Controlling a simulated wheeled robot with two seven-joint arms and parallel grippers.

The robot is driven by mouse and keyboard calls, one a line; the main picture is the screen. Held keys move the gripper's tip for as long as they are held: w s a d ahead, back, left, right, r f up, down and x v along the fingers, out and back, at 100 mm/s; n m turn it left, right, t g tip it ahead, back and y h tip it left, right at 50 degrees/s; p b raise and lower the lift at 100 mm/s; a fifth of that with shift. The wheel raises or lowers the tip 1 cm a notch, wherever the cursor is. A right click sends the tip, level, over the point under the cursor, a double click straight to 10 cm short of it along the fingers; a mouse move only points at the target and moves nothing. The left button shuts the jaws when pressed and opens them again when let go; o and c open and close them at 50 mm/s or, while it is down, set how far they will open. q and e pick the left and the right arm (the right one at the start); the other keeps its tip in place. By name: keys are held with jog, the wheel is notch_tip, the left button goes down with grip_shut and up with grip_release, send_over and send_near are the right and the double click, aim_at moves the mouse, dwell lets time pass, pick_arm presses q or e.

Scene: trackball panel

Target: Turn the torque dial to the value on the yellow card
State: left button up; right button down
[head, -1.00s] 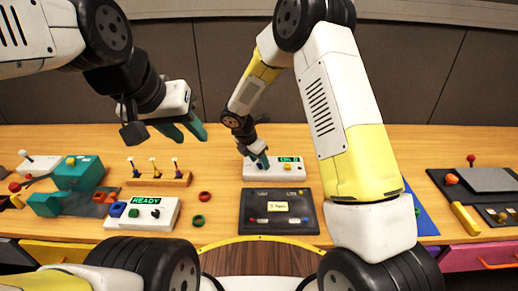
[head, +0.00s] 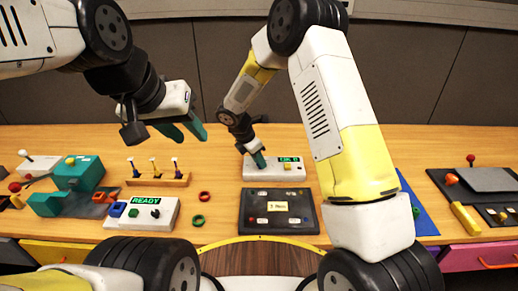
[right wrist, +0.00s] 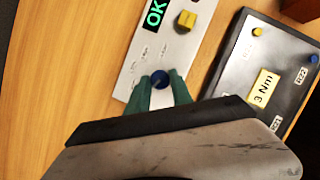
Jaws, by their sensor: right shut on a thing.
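The white panel (head: 254,175) stands at the back middle of the table. A round blue dial (right wrist: 160,79) is on it, and small scale marks beside it are too small to read. My right gripper (right wrist: 161,84) is shut on this dial, with a green finger on either side. In the head view my right gripper (head: 259,159) hides the dial. The green display (right wrist: 154,14) reads OK. The yellow card (right wrist: 263,88) reads 3 Nm and lies on the black tray (right wrist: 230,82). My left gripper (head: 184,132) is open and empty above the table.
A yellow knob (right wrist: 187,19) is on the same panel, close to the display. A white box (head: 165,215) reading READY stands left, with a red ring (head: 204,196) and a green ring (head: 198,221) beside it. A wooden stand (head: 158,180) is behind. A blue mat (head: 422,216) lies right.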

jog(key=m+g, duration=0.1)
jog(key=m, duration=0.1)
jog(key=m+g, duration=0.1)
jog(key=m, duration=0.2)
jog(key=shift+w+a+m+h, duration=0.2)
jog(key=shift+m+h, duration=0.1)
jog(key=m+g, duration=0.1)
jog(key=m, duration=0.1)
jog(key=m+g, duration=0.1)
jog(key=m, duration=0.2)
jog(key=shift+w+d, duration=0.1)
jog(key=shift+w, duration=0.1)
jog(key=m+g, duration=0.1)
jog(key=m, duration=0.2)
jog(key=m+y, duration=0.1)
jog(key=m, duration=0.1)
jog(key=shift+w+d+m+g, duration=0.1)
jog(key=shift+w+m+g, duration=0.1)
jog(key=shift+m+g, duration=0.2)
jog(key=m+y, duration=0.1)
jog(key=m, duration=0.1)
jog(key=m+g+y, duration=0.1)
jog(key=m, duration=0.2)
jog(key=shift+w+d, duration=0.1)
jog(key=shift+d, duration=0.05)
jog(key=shift+m, duration=0.3)
jog(key=c, duration=1.1)
grip_release()
jog(key=shift+c, duration=0.2)
jog(key=shift+r, duration=0.1)
